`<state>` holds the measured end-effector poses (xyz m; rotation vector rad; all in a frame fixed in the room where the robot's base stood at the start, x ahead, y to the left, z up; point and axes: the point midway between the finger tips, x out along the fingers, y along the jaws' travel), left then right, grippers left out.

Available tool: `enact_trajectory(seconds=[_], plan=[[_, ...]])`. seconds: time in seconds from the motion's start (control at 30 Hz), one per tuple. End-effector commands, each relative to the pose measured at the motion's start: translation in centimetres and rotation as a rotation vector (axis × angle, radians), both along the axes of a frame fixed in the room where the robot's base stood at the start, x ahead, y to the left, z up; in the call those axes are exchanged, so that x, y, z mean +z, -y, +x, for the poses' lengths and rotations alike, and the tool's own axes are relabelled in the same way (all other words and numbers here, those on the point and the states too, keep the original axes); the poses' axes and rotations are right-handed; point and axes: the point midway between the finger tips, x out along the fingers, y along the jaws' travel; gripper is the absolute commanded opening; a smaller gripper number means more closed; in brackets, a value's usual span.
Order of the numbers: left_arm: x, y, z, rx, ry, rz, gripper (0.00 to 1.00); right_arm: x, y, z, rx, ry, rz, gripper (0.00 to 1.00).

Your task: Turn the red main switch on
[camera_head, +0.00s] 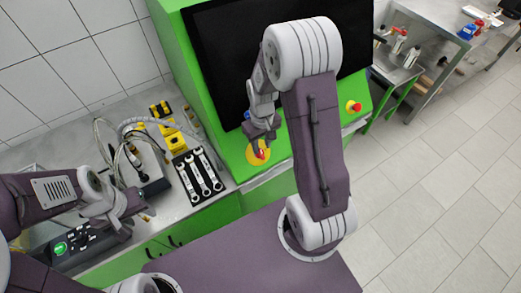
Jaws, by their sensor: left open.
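The switch's turned position is too small to read. My left gripper (142,208) is open, over the left bench near a dark device, away from the switch.
Several wrenches (198,176) lie in a black tray left of the panel. Cables and yellow parts (172,134) lie behind them. A metal table (400,70) stands at the right.

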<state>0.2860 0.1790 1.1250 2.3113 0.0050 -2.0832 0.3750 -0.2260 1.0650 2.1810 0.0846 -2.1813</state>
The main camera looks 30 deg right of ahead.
Motion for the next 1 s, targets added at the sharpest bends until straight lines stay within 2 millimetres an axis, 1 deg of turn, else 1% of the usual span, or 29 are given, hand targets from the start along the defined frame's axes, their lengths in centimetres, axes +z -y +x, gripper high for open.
enact_trajectory(seconds=[0.1,0.23,0.33,0.57,0.7,1.0], plan=[[0.5,0.0,0.0,0.0,0.0,0.0,0.46,-2.3,0.0,-0.1,0.0,-0.005,0.001,0.35],[0.8,0.0,0.0,0.0,0.0,0.0,0.46,-4.1,0.0,-0.1,0.0,-0.002,0.001,0.35],[0.8,0.0,0.0,0.0,0.0,0.0,0.46,-4.7,0.0,0.0,0.0,0.0,0.0,0.35],[0.8,0.0,0.0,0.0,0.0,0.0,0.46,-4.9,0.0,0.0,0.0,0.001,0.0,0.35],[0.7,0.0,0.0,0.0,0.0,0.0,0.46,-4.9,0.0,0.0,0.0,0.001,0.0,0.0],[0.6,0.0,0.0,0.0,0.0,0.0,0.46,-4.9,0.1,0.0,-0.012,0.001,0.011,0.0]])
